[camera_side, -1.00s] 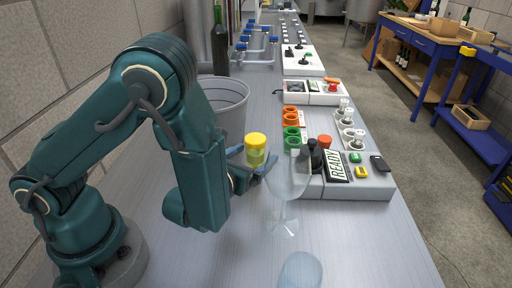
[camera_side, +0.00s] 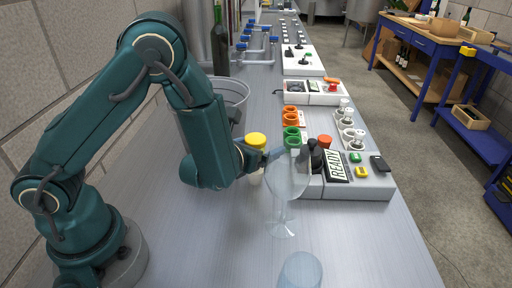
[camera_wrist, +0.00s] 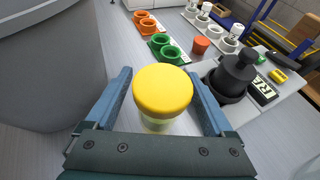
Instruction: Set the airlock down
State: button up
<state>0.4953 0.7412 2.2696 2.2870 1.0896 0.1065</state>
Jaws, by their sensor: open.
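The airlock, with a round yellow cap (camera_side: 256,140) over a pale clear body, shows at the middle of the side view, partly hidden behind my gripper (camera_side: 265,157). In the wrist view the yellow cap (camera_wrist: 163,91) sits between the two blue fingers of my gripper (camera_wrist: 160,80), with a narrow gap on each side. My gripper is open around the airlock, not closed on it. The lower body is mostly hidden; I cannot clearly see how its foot meets the bench.
A clear wine glass (camera_side: 287,180) stands close in front of my gripper, and a clear tumbler (camera_side: 300,271) nearer. A grey bucket (camera_side: 236,95) is behind. A READY panel (camera_side: 338,166), black knob (camera_wrist: 234,77) and green rings (camera_wrist: 165,47) lie to the right.

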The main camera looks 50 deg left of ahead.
grip_shut()
